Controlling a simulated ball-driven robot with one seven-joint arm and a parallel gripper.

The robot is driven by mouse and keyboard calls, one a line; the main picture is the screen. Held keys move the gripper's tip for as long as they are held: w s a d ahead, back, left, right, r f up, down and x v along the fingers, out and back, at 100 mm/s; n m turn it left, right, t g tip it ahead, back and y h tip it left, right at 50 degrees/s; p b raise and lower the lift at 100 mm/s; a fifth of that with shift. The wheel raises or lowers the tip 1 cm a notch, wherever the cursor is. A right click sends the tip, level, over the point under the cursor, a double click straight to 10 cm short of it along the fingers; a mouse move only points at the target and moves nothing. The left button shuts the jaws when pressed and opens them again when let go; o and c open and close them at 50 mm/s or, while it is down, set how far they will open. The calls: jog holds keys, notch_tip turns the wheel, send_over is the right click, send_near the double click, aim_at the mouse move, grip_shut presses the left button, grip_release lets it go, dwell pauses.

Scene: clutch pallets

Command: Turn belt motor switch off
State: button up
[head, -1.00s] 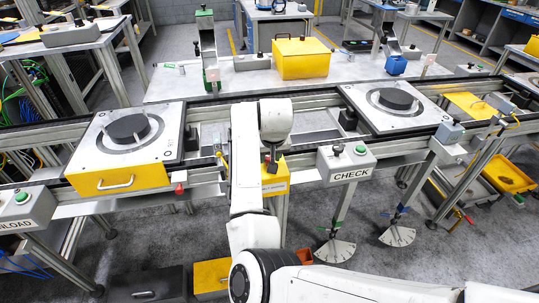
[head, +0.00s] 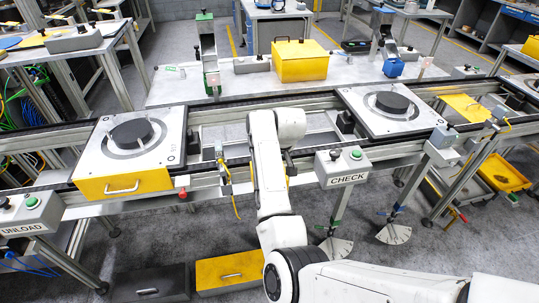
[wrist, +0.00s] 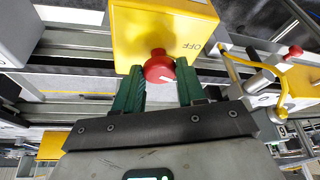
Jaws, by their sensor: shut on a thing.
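The belt motor switch is a yellow box (wrist: 170,25) with a red round knob (wrist: 160,66) on its face, seen in the wrist view. The word OFF is printed on the face to the right of the knob. A pale mark shows on the knob. My gripper (wrist: 159,72) has its green fingers on either side of the knob and is shut on it.
The conveyor carries a pallet with a black disc on the left (head: 179,145) and another on the right (head: 358,118). The CHECK button box (head: 343,168) is close to the right of my arm. A red lever (wrist: 291,52) is at the right in the wrist view.

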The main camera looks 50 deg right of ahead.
jog(key=shift+d+n+y+p, duration=0.2)
jog(key=shift+n+y+p, duration=0.45)
jog(key=shift+n, duration=1.65)
jog(key=shift+w+y, duration=0.1)
jog(key=shift+y, duration=0.15)
jog(key=o, duration=1)
jog(key=shift+o, duration=0.2)
jog(key=shift+r, duration=0.15)
jog(key=a+b+v, duration=0.1)
jog(key=b+v, duration=0.1)
jog(key=v, duration=0.8)
jog(key=shift+s+d+r, duration=0.25)
jog(key=shift+d, duration=0.2)
